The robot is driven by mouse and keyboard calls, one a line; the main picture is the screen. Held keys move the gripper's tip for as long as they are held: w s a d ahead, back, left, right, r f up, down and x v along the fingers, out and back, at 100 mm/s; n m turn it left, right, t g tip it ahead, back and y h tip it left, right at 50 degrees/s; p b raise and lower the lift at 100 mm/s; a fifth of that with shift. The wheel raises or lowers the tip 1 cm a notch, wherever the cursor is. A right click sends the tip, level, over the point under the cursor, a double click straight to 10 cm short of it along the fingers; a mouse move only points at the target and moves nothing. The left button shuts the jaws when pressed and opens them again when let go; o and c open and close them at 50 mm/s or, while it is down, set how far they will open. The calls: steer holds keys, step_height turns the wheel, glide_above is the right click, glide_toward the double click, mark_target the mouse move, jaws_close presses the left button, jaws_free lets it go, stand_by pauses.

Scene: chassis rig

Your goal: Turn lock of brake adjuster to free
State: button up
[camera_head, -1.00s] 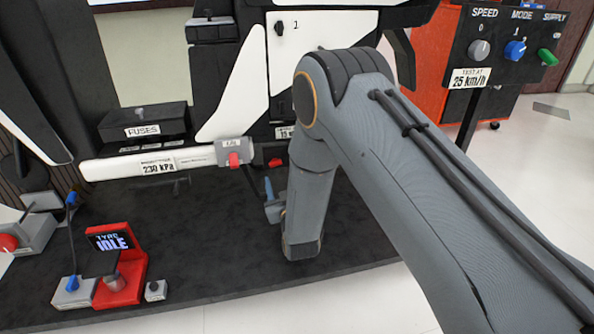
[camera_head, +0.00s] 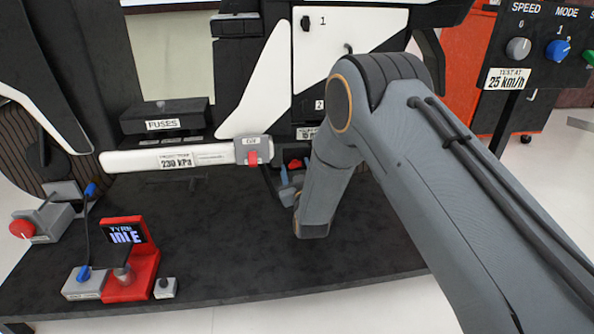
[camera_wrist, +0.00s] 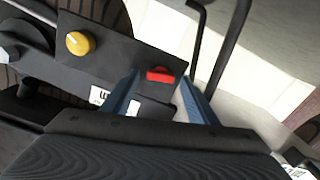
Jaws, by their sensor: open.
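In the wrist view a dark plate (camera_wrist: 115,52) carries a small red lever (camera_wrist: 160,74) and a round yellow knob (camera_wrist: 79,43). Which of them is the brake adjuster's lock I cannot tell for sure. My gripper (camera_wrist: 158,88) is open, its two blue-grey fingers pointing toward the plate with the red lever showing between their tips. Contact cannot be made out. In the head view my gripper (camera_head: 286,182) is partly hidden behind my arm, just below a small red part (camera_head: 295,164). A white label (camera_wrist: 100,96) beside the left finger is partly covered.
A white 230 kPa bar (camera_head: 185,158) with a red-switched end block lies just left of my gripper. The fuses box (camera_head: 165,117) is behind it. A red tyre unit (camera_head: 140,275) stands front left, and a control panel (camera_head: 540,50) upper right. The dark deck's middle is clear.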

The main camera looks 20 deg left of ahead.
steer(key=c, duration=1.1)
steer(key=shift+o, duration=0.2)
steer(key=shift+d+r+m+p, duration=0.1)
steer(key=shift+r+m+p, duration=0.05)
steer(key=shift+m+p, duration=0.6)
steer(key=shift+w+m+p, duration=0.15)
steer(key=shift+m+p, duration=0.3)
steer(key=shift+m, duration=0.5)
steer(key=o, duration=1.1)
steer(key=shift+d, duration=0.1)
steer(key=shift+c, duration=0.2)
steer(key=p+v, duration=0.3)
steer(key=v, duration=0.4)
steer(key=shift+s+d, duration=0.15)
steer(key=shift+s, duration=0.2)
